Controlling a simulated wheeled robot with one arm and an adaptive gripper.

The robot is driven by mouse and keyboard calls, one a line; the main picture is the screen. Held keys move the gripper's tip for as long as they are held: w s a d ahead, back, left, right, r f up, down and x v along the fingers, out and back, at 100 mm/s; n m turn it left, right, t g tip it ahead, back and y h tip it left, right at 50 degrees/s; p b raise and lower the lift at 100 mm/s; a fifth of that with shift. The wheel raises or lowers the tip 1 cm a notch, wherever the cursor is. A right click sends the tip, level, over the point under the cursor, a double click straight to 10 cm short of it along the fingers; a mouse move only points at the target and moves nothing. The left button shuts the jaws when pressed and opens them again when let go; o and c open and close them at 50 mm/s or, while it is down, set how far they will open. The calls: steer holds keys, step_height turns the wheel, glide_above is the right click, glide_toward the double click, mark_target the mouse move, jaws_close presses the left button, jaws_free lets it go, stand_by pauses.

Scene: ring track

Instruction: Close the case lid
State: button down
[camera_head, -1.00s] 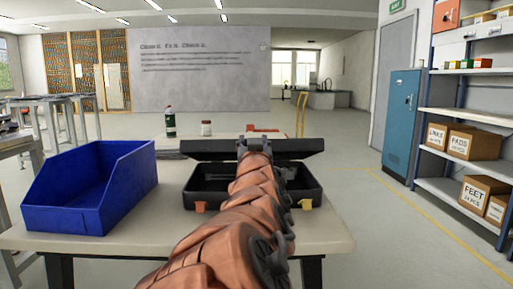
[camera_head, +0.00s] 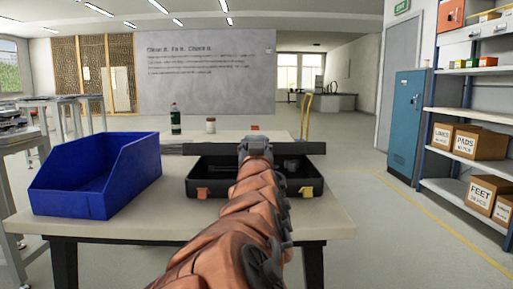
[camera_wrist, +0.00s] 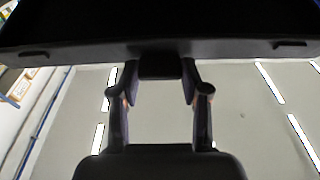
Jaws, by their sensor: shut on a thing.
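The black case (camera_head: 250,192) stands open on the pale table, with an orange latch (camera_head: 202,192) and a yellow latch (camera_head: 306,192) on its front. Dark contents show partly inside; my arm hides the middle. Its black lid (camera_head: 303,148) is raised above the case and appears as a thin, nearly edge-on band. My gripper (camera_head: 254,147) is at the middle of the lid's edge. In the wrist view my gripper (camera_wrist: 160,82) is shut on a small tab at the edge of the dark lid (camera_wrist: 160,28).
A blue open bin (camera_head: 75,188) stands on the table (camera_head: 130,228) left of the case. Shelves with boxes (camera_head: 467,145) and a blue cabinet (camera_head: 408,125) are at the right.

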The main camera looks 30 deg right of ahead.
steer(key=c, duration=0.6)
jaws_free()
steer(key=shift+o, duration=0.2)
step_height(320, 180, up, 10)
stand_by(0.5)
